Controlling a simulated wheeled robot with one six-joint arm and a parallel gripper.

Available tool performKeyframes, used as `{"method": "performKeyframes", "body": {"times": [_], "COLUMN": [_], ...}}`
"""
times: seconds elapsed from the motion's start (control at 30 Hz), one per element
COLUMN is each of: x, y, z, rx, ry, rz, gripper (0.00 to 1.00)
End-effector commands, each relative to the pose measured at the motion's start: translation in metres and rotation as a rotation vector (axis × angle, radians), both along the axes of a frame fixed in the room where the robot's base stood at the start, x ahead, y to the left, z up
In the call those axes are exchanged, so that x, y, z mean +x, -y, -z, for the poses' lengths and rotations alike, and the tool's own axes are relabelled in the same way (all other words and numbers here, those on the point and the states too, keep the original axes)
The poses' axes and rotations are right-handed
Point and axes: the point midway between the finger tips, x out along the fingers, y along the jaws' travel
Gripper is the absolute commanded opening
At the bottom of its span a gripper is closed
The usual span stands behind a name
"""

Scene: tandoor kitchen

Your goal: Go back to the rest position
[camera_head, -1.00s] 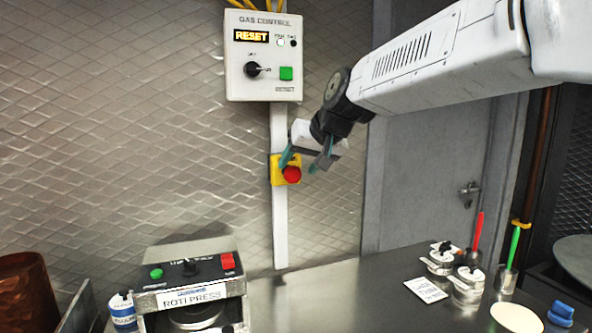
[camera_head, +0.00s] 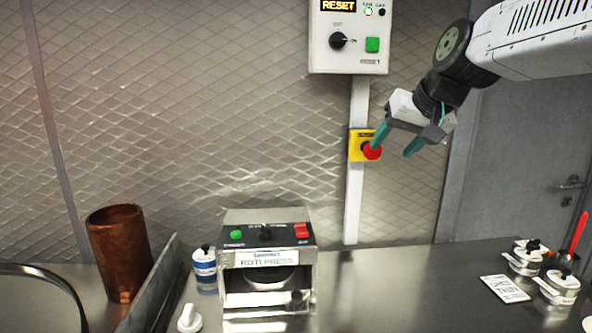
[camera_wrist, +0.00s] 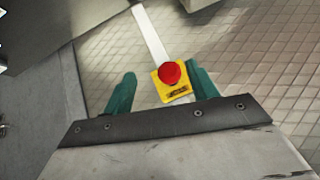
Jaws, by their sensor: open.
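My gripper (camera_head: 396,142) is open and empty, with two teal fingers spread apart. In the head view it is in front of the tiled wall, its left finger overlapping the yellow box of the red emergency button (camera_head: 372,151). In the wrist view the red button (camera_wrist: 170,73) shows beyond and between the two fingers, nearer the right one. I cannot tell how far the fingers are from the button. The gas control box (camera_head: 349,55) is on the wall above, showing a lit RESET display.
A steel counter (camera_head: 400,285) runs below. On it are the roti press (camera_head: 268,262), a copper cylinder (camera_head: 119,250), a blue-and-white jar (camera_head: 204,266), a white card (camera_head: 505,288) and lidded pots (camera_head: 559,287) at right. A grey door (camera_head: 530,150) is behind my arm.

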Motion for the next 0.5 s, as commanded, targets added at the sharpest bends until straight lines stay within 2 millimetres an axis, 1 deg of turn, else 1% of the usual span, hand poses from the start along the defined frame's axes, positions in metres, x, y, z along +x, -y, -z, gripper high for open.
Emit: {"method": "performKeyframes", "body": {"times": [0.03, 0.07, 0.1, 0.17, 0.2, 0.27, 0.3, 0.37, 0.4, 0.5], "x": [-0.017, -0.031, -0.053, -0.091, -0.118, -0.158, -0.184, -0.221, -0.243, -0.281], "y": [0.000, 0.001, 0.001, 0.002, 0.003, 0.006, 0.008, 0.011, 0.013, 0.018], "z": [0.020, 0.033, 0.050, 0.076, 0.092, 0.116, 0.130, 0.150, 0.161, 0.181], "rx": [-0.011, -0.022, -0.037, -0.065, -0.087, -0.117, -0.139, -0.171, -0.191, -0.229], "ry": [-0.064, -0.106, -0.166, -0.258, -0.316, -0.400, -0.449, -0.514, -0.548, -0.593], "rz": [-0.007, -0.012, -0.020, -0.033, -0.041, -0.051, -0.056, -0.064, -0.069, -0.077], "gripper": [0.58, 0.58, 0.58, 0.58, 0.58, 0.58, 0.58, 0.58, 0.58, 0.58]}}
